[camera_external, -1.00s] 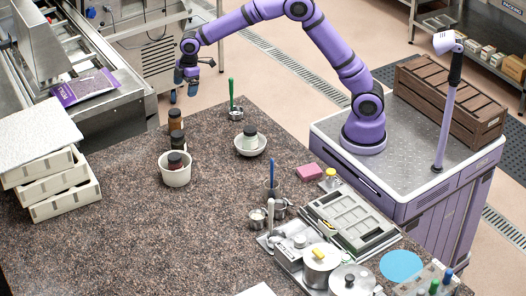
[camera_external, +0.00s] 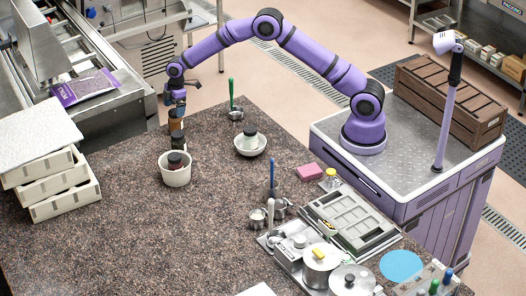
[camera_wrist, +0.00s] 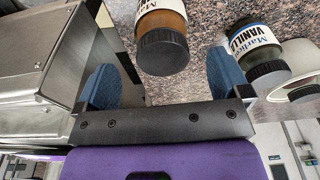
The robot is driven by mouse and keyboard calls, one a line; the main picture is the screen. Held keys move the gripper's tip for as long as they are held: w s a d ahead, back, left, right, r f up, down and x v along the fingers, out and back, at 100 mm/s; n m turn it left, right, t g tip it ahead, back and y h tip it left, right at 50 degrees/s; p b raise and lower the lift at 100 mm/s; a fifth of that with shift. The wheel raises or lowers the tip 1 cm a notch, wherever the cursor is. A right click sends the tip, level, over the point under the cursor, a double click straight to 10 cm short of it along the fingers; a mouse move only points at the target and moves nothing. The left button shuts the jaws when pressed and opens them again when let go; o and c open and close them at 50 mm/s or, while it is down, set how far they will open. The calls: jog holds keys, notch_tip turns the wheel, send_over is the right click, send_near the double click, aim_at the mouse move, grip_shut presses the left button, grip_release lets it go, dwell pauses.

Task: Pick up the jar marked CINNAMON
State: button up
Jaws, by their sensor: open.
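A jar with a black lid and amber-brown contents (camera_wrist: 163,38) lies ahead of the open fingers of my gripper (camera_wrist: 164,84) in the wrist view, lined up with the gap between them. Its label is cut off, so its name cannot be read. A second jar marked VANILLA (camera_wrist: 258,50) is to its right. In the external view my gripper (camera_external: 177,103) is just above the dark-lidded jars near the counter's far left edge. It partly hides the rear jar; the nearer jar (camera_external: 176,142) shows below. No CINNAMON label is legible.
A white pot (camera_external: 174,178) holding a dark-lidded jar (camera_external: 175,160) stands close in front. A white bowl (camera_external: 250,149) with another jar (camera_external: 250,131) is to the right, near a green-handled tool (camera_external: 231,94). White trays (camera_external: 60,190) are stacked at left. The middle counter is clear.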

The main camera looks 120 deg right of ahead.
aim_at(174, 118)
jog(key=shift+w+a+f, duration=0.1)
jog(key=shift+w+f, duration=0.05)
jog(key=shift+f, duration=1.2)
jog(key=shift+w+a+f, duration=0.1)
jog(key=shift+f, duration=1.2)
jog(key=shift+c, duration=0.4)
jog(key=c, duration=1.1)
